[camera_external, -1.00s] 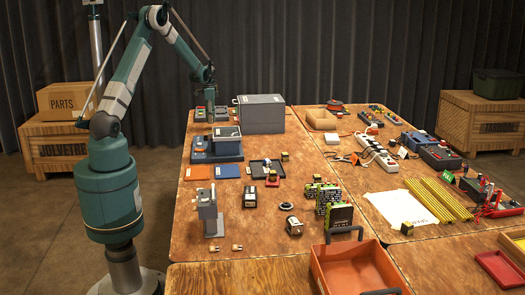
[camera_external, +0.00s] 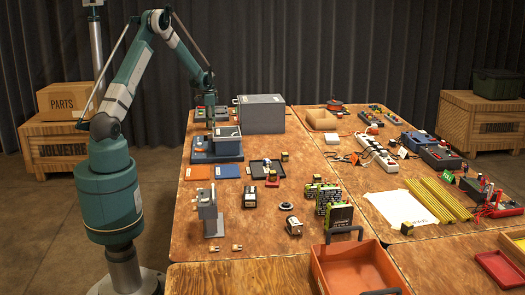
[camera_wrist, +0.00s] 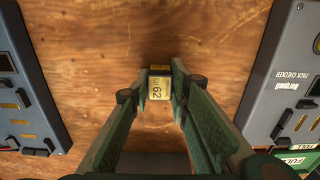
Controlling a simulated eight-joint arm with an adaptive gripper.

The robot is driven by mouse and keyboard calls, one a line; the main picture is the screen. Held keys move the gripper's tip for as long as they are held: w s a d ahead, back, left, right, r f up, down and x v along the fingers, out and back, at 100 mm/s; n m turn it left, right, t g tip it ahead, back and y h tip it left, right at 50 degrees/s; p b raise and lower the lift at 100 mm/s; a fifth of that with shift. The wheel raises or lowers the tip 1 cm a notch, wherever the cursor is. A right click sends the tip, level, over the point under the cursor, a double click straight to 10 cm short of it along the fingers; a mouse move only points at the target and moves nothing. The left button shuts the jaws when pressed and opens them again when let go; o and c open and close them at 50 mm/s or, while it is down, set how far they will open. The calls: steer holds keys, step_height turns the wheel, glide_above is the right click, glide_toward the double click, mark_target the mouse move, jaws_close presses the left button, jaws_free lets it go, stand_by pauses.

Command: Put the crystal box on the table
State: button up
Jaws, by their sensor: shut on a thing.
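The crystal box (camera_wrist: 160,87) is a small dark block with a yellow label reading "CH 62". In the wrist view it sits between the tips of my gripper (camera_wrist: 159,88), which is shut on it. Bare wood of the table (camera_wrist: 150,35) shows around and beyond it; I cannot tell whether the box touches the wood. In the external view my gripper (camera_external: 210,124) points down at the far left of the table (camera_external: 255,212), behind a blue-grey device. The box cannot be made out there.
Grey devices flank my gripper in the wrist view: a pack checker (camera_wrist: 290,80) at right and another unit (camera_wrist: 30,100) at left. In the external view a blue-grey device (camera_external: 217,149) stands in front and a large grey case (camera_external: 262,114) to the right.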

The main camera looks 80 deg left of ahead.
steer(key=shift+f, duration=0.15)
steer(key=o, duration=0.8)
steer(key=shift+c, duration=0.2)
step_height(320, 180, up, 12)
steer(key=p, duration=0.2)
stand_by(0.6)
steer(key=shift+r, duration=0.2)
